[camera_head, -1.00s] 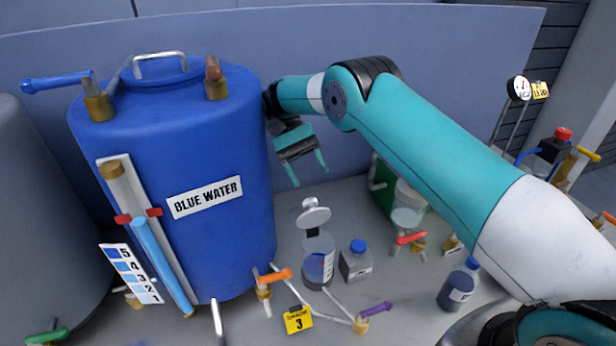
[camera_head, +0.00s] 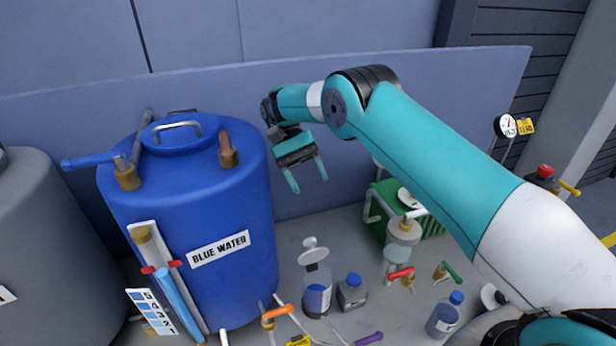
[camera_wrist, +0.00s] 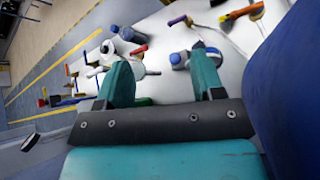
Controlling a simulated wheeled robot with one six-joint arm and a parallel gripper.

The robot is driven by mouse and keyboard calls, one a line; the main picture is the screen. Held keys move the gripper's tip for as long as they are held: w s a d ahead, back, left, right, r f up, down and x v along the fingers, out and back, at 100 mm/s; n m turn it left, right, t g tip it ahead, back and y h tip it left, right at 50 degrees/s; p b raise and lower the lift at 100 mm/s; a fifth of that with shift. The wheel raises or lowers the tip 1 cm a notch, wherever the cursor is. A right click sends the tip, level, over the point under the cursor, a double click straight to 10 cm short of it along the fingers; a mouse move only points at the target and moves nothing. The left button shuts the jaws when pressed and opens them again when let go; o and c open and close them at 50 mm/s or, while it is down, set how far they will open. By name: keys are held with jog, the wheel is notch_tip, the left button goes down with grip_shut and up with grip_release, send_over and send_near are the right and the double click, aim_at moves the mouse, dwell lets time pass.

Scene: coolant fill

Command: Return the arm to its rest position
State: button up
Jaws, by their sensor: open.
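My gripper (camera_head: 307,181) is open and empty, pointing down in the air to the right of the blue tank. Its two teal fingers also show spread apart in the wrist view (camera_wrist: 162,78). My arm reaches in from the lower right of the head view, bent at the elbow. The blue tank (camera_head: 225,205), labelled BLUE WATER, stands at left with a blue-handled valve (camera_head: 95,160) and a metal lid handle on top. It also fills the right edge of the wrist view (camera_wrist: 292,90). My gripper appears apart from everything.
Below my gripper stand a clear vessel with blue liquid (camera_head: 318,290) and a blue-capped bottle (camera_head: 351,292). A green crate-like unit (camera_head: 378,205), another blue-capped bottle (camera_head: 444,315) and a gauge (camera_head: 506,126) are at right. A grey tank (camera_head: 40,240) stands far left. A wall panel (camera_head: 400,80) runs behind.

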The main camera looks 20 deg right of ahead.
dwell(0.3)
jog(key=s+a+f+n+t+y+b, duration=0.1)
jog(key=s+n+t+y+b, duration=0.1)
jog(key=s+b, duration=0.4)
jog(key=s+a+f+n+t+y+b, duration=0.1)
jog(key=s+n+t+b, duration=0.4)
jog(key=s, duration=0.9)
jog(key=s+a+f+n+t+y+b, duration=0.1)
jog(key=s+a+n+t+y+b, duration=0.1)
jog(key=s+b, duration=0.5)
jog(key=s+n+t+y, duration=0.1)
jog(key=s, duration=0.2)
jog(key=shift+s+a+t, duration=0.15)
jog(key=shift+s+t, duration=0.05)
jog(key=shift+t, duration=0.2)
